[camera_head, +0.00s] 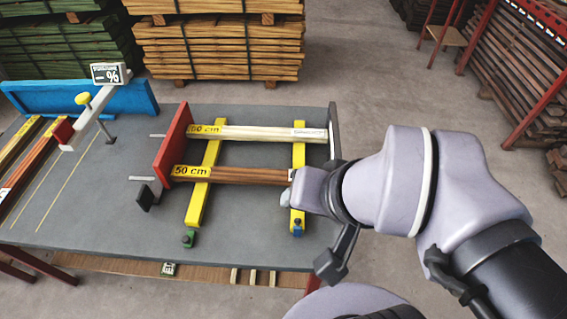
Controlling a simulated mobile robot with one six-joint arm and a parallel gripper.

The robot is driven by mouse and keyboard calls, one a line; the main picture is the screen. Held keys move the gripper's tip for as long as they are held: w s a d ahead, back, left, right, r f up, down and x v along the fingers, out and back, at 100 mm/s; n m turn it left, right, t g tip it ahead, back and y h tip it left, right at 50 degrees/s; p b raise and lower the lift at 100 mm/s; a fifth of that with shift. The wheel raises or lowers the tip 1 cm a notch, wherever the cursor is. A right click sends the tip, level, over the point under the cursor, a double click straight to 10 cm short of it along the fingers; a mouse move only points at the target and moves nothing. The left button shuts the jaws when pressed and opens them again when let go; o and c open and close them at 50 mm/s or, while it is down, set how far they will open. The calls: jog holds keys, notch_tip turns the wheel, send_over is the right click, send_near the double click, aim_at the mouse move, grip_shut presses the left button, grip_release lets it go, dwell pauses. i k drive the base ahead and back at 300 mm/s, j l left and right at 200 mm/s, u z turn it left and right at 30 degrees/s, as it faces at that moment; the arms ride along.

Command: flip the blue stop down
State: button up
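A small blue stop (298,227) sits at the front end of the right yellow bar (298,150), near the table's front edge. It seems to stand up a little from the bar, but it is too small to tell its exact tilt. My gripper (288,198) is just above and behind it in the picture, over the right end of the brown board (245,176). They look apart, though the depth between them is unclear. The fingers are mostly hidden by my own wrist, so I cannot see whether they are open or shut.
A pale board (262,134) lies across both bars against a red plate (174,143).

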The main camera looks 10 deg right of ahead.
aim_at(296, 229)
jog(key=i+l+u, duration=0.1)
jog(key=l+u, duration=0.3)
jog(key=i+l+u, duration=0.1)
jog(key=l+u, duration=1.05)
jog(key=l, duration=0.15)
jog(key=l+u, duration=0.4)
jog(key=k+l+u, duration=0.15)
jog(key=l+u, duration=0.2)
jog(key=k+l+u, duration=0.15)
jog(key=l+u, duration=0.25)
jog(key=k+l+u, duration=0.2)
jog(key=l+u, duration=0.2)
jog(key=k+l+u, duration=0.2)
jog(key=u, duration=0.15)
jog(key=i+l+z, duration=0.3)
jog(key=i+l, duration=0.15)
jog(key=i, duration=0.05)
